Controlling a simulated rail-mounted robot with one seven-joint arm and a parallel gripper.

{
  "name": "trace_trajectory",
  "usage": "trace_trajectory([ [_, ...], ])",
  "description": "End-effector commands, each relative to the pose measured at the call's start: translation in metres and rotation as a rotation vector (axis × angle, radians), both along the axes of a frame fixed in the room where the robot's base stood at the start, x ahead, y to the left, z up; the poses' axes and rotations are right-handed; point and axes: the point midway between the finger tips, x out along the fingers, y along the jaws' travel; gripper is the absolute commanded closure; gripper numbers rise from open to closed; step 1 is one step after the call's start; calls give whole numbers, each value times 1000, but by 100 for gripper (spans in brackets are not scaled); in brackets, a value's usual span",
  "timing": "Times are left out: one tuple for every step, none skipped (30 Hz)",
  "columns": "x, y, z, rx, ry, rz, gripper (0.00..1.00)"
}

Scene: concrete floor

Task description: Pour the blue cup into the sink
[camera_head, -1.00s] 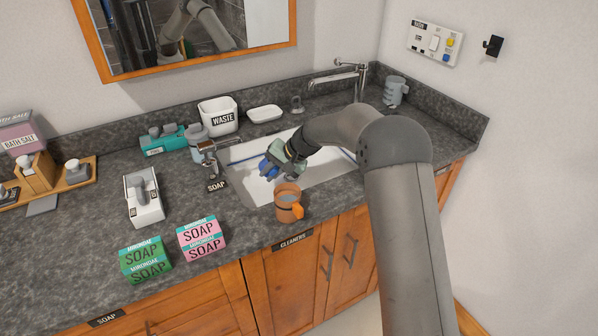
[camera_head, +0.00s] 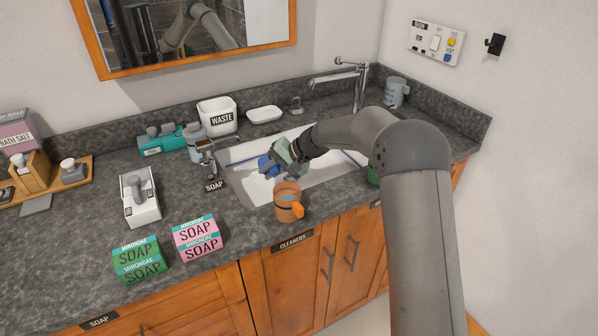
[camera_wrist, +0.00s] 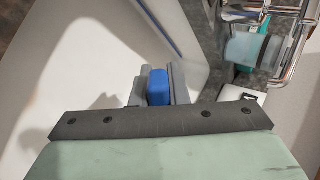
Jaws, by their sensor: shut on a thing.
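My gripper (camera_head: 268,168) is over the white sink (camera_head: 328,172), near its left end. It is shut on the blue cup (camera_head: 265,164), of which only a small blue part shows between the fingers. In the wrist view the blue cup (camera_wrist: 158,86) sits between the two grey fingers, with the white sink basin (camera_wrist: 70,60) behind it. Most of the cup is hidden, so I cannot tell its tilt or contents.
An orange-brown mug (camera_head: 288,201) stands at the sink's front edge, close to my gripper. A soap dispenser (camera_head: 207,160) is just left of the sink. The faucet (camera_head: 350,78) rises behind it. Pink (camera_head: 198,238) and green soap boxes (camera_head: 139,260) lie at front left.

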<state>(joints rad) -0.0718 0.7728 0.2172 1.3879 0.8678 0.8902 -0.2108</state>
Motion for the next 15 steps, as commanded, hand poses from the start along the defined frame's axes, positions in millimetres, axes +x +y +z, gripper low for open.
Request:
trace_trajectory([
  [0, 0, -1, 7, -1, -1, 100],
  [0, 0, 0, 10, -2, -1, 100],
  [0, -1, 0, 16, -4, -1, 100],
  [1, -1, 0, 20, -4, -1, 100],
  [1, -1, 0, 24, -5, -1, 100],
  [0, -1, 1, 30, -6, -1, 100],
  [0, -1, 1, 34, -5, -1, 100],
  [0, -1, 1, 38, -6, -1, 100],
  [0, -1, 1, 43, -6, -1, 100],
  [0, -1, 1, 47, -6, -1, 100],
  [0, -1, 2, 51, -7, -1, 100],
  [0, 0, 2, 56, -7, -1, 100],
  [0, 0, 2, 59, -8, 0, 100],
  [0, 0, 3, 62, -9, 0, 100],
  [0, 0, 3, 67, -9, 0, 100],
])
